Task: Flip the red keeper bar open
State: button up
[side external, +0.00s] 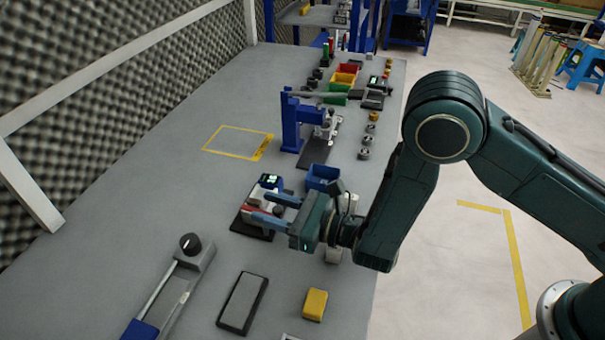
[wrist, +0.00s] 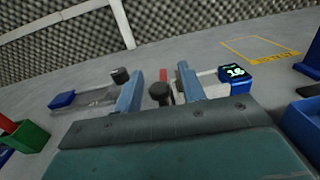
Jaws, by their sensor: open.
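The red keeper bar (side external: 255,208) is on a small fixture with a dark base (side external: 246,228) and a lit display (side external: 270,181). Most of the bar is hidden by my gripper in the side view. In the wrist view a short piece of the red bar (wrist: 163,74) shows between the fingers, behind a black knob (wrist: 160,93). My gripper (side external: 261,205) is open, its two blue fingers reaching over the fixture. In the wrist view the fingers (wrist: 160,70) stand apart on either side of the bar and knob. I cannot tell whether either finger touches the bar.
A blue bin (side external: 323,177) stands just behind my gripper, and a blue clamp stand (side external: 291,125) is farther back. A slider with a black knob (side external: 190,243), a grey pad (side external: 243,302) and a yellow block (side external: 315,304) lie nearer. The table left of the fixture is clear.

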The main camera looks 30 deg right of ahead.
jog(key=shift+w+a+r, duration=0.1)
jog(key=shift+w+a, duration=0.1)
jog(key=shift+w, duration=0.05)
jog(key=shift+c, duration=0.4)
grip_shut()
jog(key=shift+w+d+r+n+g+y, duration=0.1)
jog(key=shift+w+r+n+g+y, duration=0.05)
jog(key=shift+n+g+y, duration=0.2)
jog(key=shift+n+y, duration=0.25)
jog(key=shift+g, duration=0.45)
jog(key=shift+o, duration=0.4)
grip_release()
